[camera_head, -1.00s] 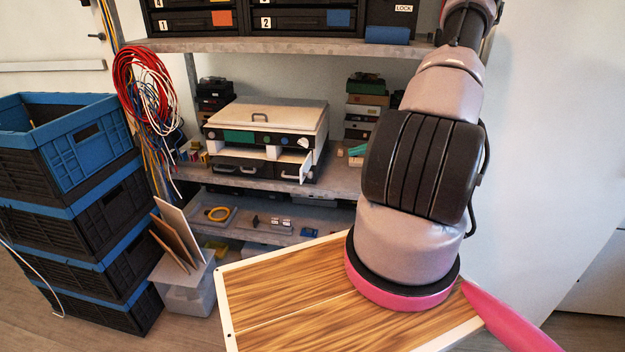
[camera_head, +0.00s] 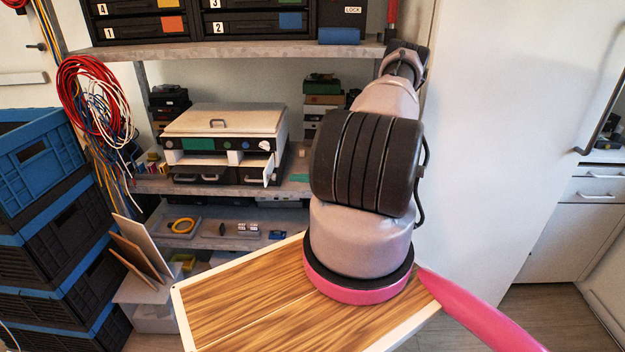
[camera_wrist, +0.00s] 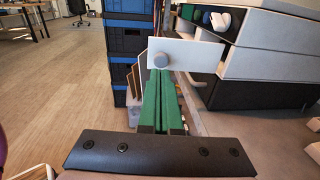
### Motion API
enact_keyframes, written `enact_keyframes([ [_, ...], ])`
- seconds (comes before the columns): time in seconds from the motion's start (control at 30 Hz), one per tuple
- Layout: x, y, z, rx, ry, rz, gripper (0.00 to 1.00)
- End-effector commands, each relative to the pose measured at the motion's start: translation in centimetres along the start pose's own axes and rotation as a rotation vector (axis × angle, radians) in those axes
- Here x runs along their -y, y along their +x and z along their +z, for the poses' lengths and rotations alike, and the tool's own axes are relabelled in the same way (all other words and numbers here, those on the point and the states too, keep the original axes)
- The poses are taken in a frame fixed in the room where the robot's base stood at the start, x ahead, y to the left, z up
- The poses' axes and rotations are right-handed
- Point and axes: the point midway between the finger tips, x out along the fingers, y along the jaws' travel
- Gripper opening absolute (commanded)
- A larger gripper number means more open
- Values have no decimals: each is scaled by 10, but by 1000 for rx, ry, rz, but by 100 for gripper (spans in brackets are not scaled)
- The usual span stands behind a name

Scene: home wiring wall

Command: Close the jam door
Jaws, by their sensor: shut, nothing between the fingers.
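The jam door (camera_head: 268,172) is a small white panel standing open at the right front of the white-topped machine (camera_head: 220,120). In the wrist view the jam door (camera_wrist: 198,56) spans the upper middle, with a round grey knob (camera_wrist: 160,60) near its left end. The machine (camera_wrist: 270,45) fills the upper right there. My gripper (camera_wrist: 159,76) has green fingers pressed together, with nothing between them. Its tips are just below the knob in the picture; I cannot tell whether they touch the door. In the head view my arm hides the gripper.
The machine stands on a grey shelf (camera_head: 150,186), under an upper shelf (camera_head: 240,47) with numbered drawers. Coiled cables (camera_head: 95,95) hang at the left, beside stacked blue-black crates (camera_head: 45,170). Small boxes (camera_head: 322,95) stand right of the machine. Open floor (camera_wrist: 65,90) lies left in the wrist view.

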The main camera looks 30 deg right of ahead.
Motion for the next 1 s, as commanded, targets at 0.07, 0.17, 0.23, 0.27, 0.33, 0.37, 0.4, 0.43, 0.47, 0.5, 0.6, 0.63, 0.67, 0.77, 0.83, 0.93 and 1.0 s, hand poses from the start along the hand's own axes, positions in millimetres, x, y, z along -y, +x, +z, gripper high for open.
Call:
enact_keyframes([
  [0.07, -1, 15, 0, 0, 0, 3, 0],
  [0.17, -1, 30, 0, 0, 1, 3, 0],
  [0.23, -1, 37, 0, 0, 0, 2, 0],
  [0.27, -1, 39, 0, 0, 0, 2, 0],
  [0.33, 0, 44, 0, -1, 0, 1, 0],
  [0.37, 0, 45, 0, -1, 1, 1, 0],
  [0.4, 0, 46, 0, -1, 1, 0, 0],
  [0.43, 0, 46, 0, -1, 1, 0, 0],
  [0.47, 0, 46, 0, -1, 1, 0, 0],
  [0.5, 0, 46, 0, -1, 1, 0, 0],
  [0.6, 0, 46, 0, -1, 1, 0, 0],
  [0.63, 0, 46, 0, 0, 1, 0, 0],
  [0.67, 0, 46, 0, -1, 1, 0, 0],
  [0.77, 0, 46, 0, 0, 1, -1, 0],
  [0.83, -1, 47, 0, 0, 2, -5, 0],
  [0.93, -3, 49, 0, 0, 5, -23, 0],
  [1.0, -4, 52, 0, 0, 6, -46, 0],
])
